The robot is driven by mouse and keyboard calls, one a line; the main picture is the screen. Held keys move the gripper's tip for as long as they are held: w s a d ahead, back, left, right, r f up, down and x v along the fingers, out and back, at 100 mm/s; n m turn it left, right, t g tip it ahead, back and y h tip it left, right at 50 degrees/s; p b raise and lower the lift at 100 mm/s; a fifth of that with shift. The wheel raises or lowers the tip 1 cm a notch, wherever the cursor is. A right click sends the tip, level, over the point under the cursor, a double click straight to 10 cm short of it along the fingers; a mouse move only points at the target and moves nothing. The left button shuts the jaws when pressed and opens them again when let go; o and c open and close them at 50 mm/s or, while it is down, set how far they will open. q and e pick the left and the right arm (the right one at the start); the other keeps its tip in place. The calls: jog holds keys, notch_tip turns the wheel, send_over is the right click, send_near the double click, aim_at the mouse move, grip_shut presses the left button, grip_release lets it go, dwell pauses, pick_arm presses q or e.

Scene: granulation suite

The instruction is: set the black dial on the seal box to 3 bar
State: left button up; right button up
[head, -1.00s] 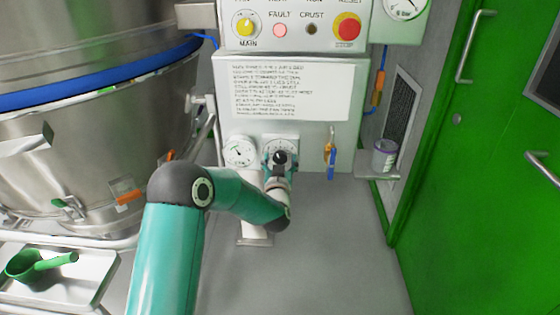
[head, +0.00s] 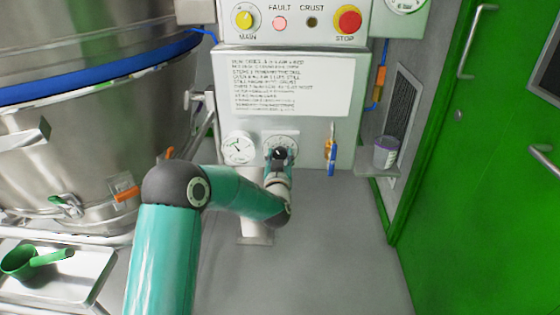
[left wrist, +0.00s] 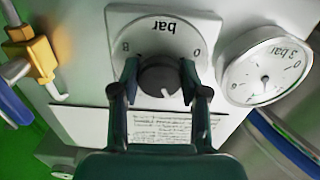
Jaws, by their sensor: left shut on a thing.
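The black dial (left wrist: 158,78) sits on a white scale plate (left wrist: 165,30) marked "bar", seen upside down in the left wrist view. A white mark on the dial points down, slightly right, in that view; I cannot read the number at it. My left gripper (left wrist: 160,72) is shut on the dial, one finger on each side. In the head view the left gripper (head: 279,158) is at the dial plate (head: 292,142) low on the seal box (head: 228,105), partly hiding it. My right gripper is not in view.
A round white gauge (head: 238,147) is left of the dial; its face shows "3 bar" in the left wrist view (left wrist: 262,80). A blue-handled valve (head: 332,160) hangs to the right. A steel vessel (head: 90,140) stands left, a green door (head: 480,190) right. The floor below is clear.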

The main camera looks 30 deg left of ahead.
pick_arm(q)
jog(key=o, duration=1.1)
jog(key=shift+o, duration=0.2)
jog(key=shift+s, duration=0.1)
jog(key=v, duration=1.2)
jog(key=shift+a+f, duration=0.1)
